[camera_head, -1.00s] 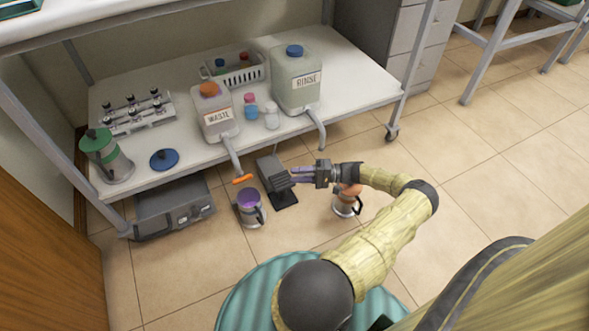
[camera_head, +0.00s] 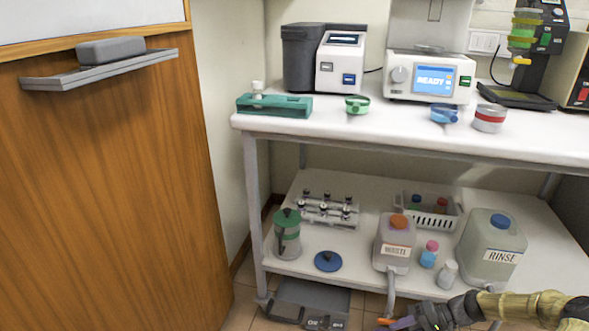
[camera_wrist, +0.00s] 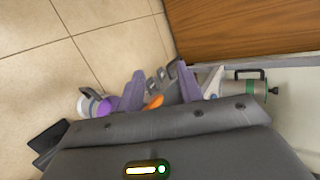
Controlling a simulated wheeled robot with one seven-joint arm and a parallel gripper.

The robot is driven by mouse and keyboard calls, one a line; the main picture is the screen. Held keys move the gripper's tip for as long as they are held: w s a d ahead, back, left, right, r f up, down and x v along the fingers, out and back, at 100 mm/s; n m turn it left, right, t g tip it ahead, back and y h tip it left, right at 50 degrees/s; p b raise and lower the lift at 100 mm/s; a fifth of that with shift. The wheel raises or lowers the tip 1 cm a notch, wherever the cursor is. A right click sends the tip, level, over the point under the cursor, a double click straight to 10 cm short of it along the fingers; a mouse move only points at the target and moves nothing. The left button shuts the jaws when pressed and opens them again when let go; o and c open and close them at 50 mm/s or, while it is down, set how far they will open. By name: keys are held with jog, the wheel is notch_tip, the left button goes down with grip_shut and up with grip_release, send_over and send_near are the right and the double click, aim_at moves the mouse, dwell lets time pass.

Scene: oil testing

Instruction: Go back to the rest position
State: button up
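My gripper (camera_head: 396,323) shows at the bottom right edge of the head view, below the lower shelf, near the orange-tipped spout of the WASTE container (camera_head: 394,252). In the wrist view its two purple fingers (camera_wrist: 160,90) stand apart, and the gripper is open. An orange piece shows beyond the gap between them, and I see nothing held. My yellow-sleeved forearm runs to the right edge of the head view. The rest of the arm is out of frame.
The lower shelf holds a RINSE container (camera_head: 492,258), a green-lidded canister (camera_head: 287,240) and a white basket (camera_head: 428,216). Instruments stand on the upper bench (camera_head: 400,132). A wooden panel (camera_head: 110,200) borders the left. A purple-topped mug (camera_wrist: 92,103) shows on the floor in the wrist view.

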jog(key=s+a+r+n+t+h+p, duration=0.15)
jog(key=s+a+r+h, duration=0.3)
jog(key=r, duration=0.55)
jog(key=s+a+r+n+h+p, duration=0.1)
jog(key=s+a+r+h+p, duration=0.2)
jog(key=a+r, duration=0.45)
jog(key=s+a+r+n+h+p, duration=0.15)
jog(key=s+a+r+h, duration=0.25)
jog(key=r, duration=0.8)
jog(key=w+p+v, duration=0.3)
jog(key=p+v, duration=1.5)
jog(key=p, duration=0.1)
jog(key=w+r+p+v, duration=0.1)
jog(key=w+p+v, duration=0.3)
jog(key=p+v, duration=1.4)
jog(key=shift+w+r+p, duration=0.25)
jog(key=shift+r+p, duration=0.3)
jog(key=shift+p, duration=0.3)
